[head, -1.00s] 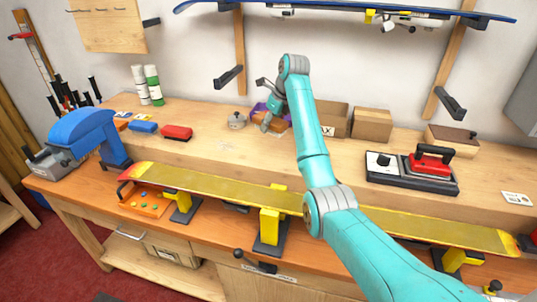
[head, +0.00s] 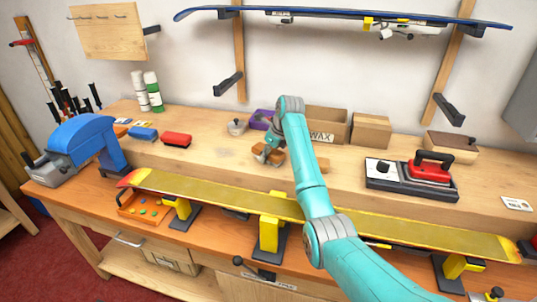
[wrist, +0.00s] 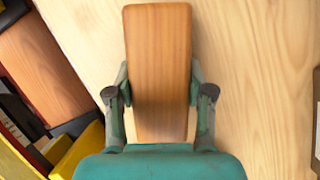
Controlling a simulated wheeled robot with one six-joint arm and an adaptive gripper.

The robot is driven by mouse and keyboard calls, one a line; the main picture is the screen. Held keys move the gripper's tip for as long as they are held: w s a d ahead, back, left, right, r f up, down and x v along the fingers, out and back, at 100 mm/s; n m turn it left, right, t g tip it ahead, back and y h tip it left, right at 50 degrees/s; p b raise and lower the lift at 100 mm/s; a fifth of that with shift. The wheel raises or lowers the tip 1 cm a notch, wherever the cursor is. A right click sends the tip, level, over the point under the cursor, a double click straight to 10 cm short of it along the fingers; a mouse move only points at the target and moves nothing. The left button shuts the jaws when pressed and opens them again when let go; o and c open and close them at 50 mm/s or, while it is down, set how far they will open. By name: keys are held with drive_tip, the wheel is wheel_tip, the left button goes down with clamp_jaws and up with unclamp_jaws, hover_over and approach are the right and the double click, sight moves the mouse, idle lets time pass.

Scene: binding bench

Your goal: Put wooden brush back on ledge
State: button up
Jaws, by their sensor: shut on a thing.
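The wooden brush (head: 274,158) is a brown block in my gripper (head: 268,152), low over the light wooden ledge (head: 215,160) at the back of the bench. In the wrist view the brush's smooth brown back (wrist: 159,60) fills the middle. The two fingers of my gripper (wrist: 159,98) press on its long sides. Pale ledge wood (wrist: 245,70) shows around it. I cannot tell whether the brush touches the ledge; its underside is hidden.
A purple item (head: 261,119), an open WAX box (head: 328,125) and a small grey round item (head: 237,126) stand behind. A yellow ski (head: 220,192) lies along the front.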

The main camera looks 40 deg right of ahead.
drive_tip(key=o, duration=1.1)
drive_tip(key=shift+f, duration=0.1)
drive_tip(key=v, duration=1.2)
